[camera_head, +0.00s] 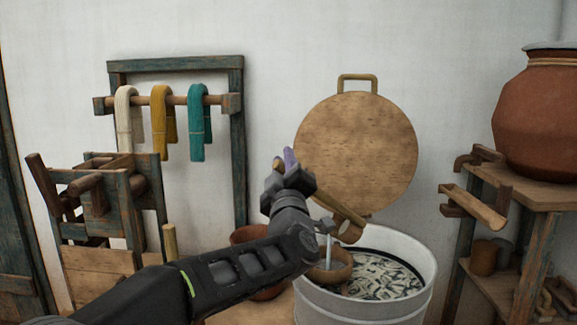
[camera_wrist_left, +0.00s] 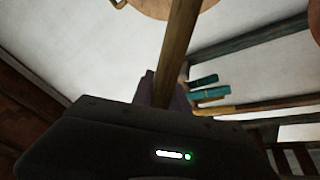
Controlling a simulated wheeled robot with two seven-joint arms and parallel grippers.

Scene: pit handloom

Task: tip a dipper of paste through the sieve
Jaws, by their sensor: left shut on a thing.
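My left gripper (camera_head: 287,162) is shut on the wooden handle of the dipper (camera_head: 338,207); its purple fingertips show. The handle slopes down to the right, with its lower end above the white tub (camera_head: 365,306). In the left wrist view the handle (camera_wrist_left: 180,45) rises from between the purple fingers (camera_wrist_left: 161,92). A brown bowl (camera_head: 331,269) sits at the tub's left rim, partly behind my arm, with a thin grey upright streak above it; I cannot tell whether this is paste or a rod. A black-and-white patterned surface shows inside the tub. I cannot clearly identify the sieve.
A round wooden board (camera_head: 356,150) stands against the wall behind the tub. A shelf (camera_head: 541,197) at the right bears a large clay pot (camera_head: 538,118). A rack with hanging yarn hanks (camera_head: 160,110) and a wooden frame (camera_head: 130,195) stand at the left.

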